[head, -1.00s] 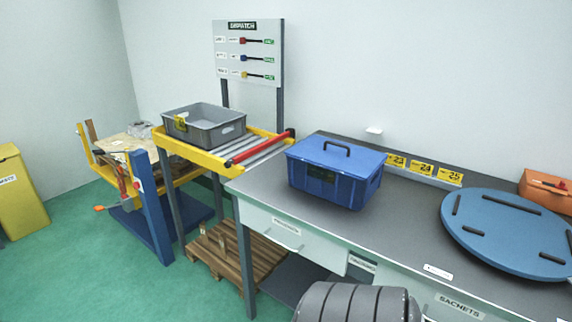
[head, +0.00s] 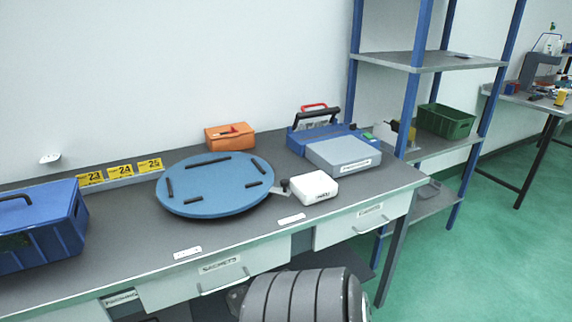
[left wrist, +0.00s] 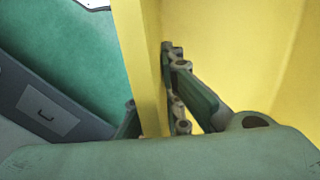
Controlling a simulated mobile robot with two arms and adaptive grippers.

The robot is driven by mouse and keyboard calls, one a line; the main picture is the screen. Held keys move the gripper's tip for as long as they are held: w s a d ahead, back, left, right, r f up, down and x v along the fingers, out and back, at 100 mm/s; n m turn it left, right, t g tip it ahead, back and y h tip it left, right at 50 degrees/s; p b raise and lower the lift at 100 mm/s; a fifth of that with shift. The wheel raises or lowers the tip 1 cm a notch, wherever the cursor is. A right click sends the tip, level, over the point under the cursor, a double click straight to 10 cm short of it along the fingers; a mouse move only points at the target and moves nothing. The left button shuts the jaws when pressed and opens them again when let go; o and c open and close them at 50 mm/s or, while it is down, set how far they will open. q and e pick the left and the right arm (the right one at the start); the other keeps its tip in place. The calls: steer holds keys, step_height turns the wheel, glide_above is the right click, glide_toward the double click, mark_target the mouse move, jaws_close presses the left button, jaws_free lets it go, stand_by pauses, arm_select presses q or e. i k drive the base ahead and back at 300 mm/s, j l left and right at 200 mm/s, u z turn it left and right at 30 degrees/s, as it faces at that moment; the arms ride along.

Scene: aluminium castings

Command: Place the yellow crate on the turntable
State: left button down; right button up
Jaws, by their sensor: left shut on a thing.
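The turntable (head: 215,185) is a round blue disc with several black strips on top. It lies bare on the grey workbench, left of centre in the head view. The yellow crate (left wrist: 230,50) fills the right of the left wrist view, seen very close. My left gripper (left wrist: 157,105) is shut on its wall, with one finger on each side. The rest of the crate is cut off by the frame. The crate and both my grippers are out of the head view, so their distance from the turntable does not show.
On the bench (head: 120,250) a blue lidded box (head: 40,225) stands left of the turntable. An orange box (head: 230,136) is behind it; a white block (head: 314,187) and a grey-and-blue device (head: 340,152) are right. Shelving (head: 410,62) stands beyond the bench's right end.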

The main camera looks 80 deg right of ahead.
mark_target(216, 177)
steer(key=z, duration=2.1)
